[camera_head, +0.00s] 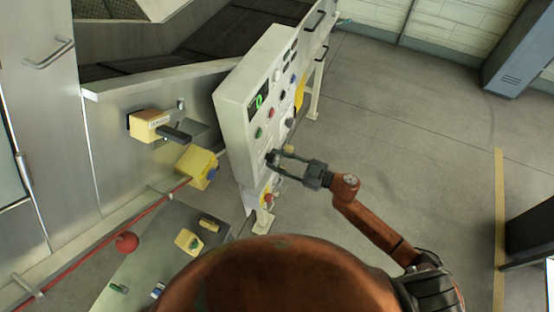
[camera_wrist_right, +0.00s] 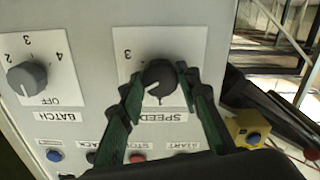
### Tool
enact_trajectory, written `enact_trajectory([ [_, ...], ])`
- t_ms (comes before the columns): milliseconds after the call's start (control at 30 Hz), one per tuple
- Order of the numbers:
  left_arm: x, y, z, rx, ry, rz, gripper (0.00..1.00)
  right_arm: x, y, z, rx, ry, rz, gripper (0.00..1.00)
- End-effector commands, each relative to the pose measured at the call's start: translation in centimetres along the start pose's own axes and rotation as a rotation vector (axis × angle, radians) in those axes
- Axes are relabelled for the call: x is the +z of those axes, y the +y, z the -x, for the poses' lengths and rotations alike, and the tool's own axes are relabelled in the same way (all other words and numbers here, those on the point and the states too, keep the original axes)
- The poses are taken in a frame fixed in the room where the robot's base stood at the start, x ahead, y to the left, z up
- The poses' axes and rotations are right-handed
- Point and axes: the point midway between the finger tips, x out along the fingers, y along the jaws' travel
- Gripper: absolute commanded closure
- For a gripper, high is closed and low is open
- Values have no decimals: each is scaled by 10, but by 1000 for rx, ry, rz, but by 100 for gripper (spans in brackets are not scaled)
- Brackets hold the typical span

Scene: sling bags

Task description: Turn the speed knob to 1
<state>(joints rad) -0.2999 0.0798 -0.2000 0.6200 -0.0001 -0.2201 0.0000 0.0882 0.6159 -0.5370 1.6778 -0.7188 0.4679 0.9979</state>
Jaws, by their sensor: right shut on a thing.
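The speed knob (camera_wrist_right: 158,78) is dark and round, on a white plate marked SPEED, upside down in the right wrist view. A numeral 3 shows on the plate above it; I cannot tell for sure which number the knob points to. My right gripper (camera_wrist_right: 160,88) has its green fingers on either side of the knob and is shut on it. In the head view my right gripper (camera_head: 280,157) reaches the lower part of the white control panel (camera_head: 236,107), and the knob there is mostly hidden by the fingers. My left gripper is not in view.
A grey batch knob (camera_wrist_right: 27,78) sits to the left in the wrist view. A blue button (camera_wrist_right: 54,156) and a red button (camera_wrist_right: 137,157) lie below. A yellow box with a blue button (camera_wrist_right: 247,130) is at the right. Floor (camera_head: 420,130) right of the panel is clear.

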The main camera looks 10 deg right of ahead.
Motion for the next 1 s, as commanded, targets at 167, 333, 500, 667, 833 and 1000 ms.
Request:
enact_trajectory([
  [167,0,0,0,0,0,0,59,0,0,0,0,0,1,94],
  [333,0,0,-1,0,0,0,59,0,0,0,0,0,23,94],
  [500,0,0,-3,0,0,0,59,0,0,0,0,0,94,94],
  [667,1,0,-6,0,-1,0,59,1,0,0,0,0,210,94],
  [833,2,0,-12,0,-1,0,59,1,0,0,-1,0,366,94],
  [1000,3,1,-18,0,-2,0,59,1,0,0,0,1,527,94],
])
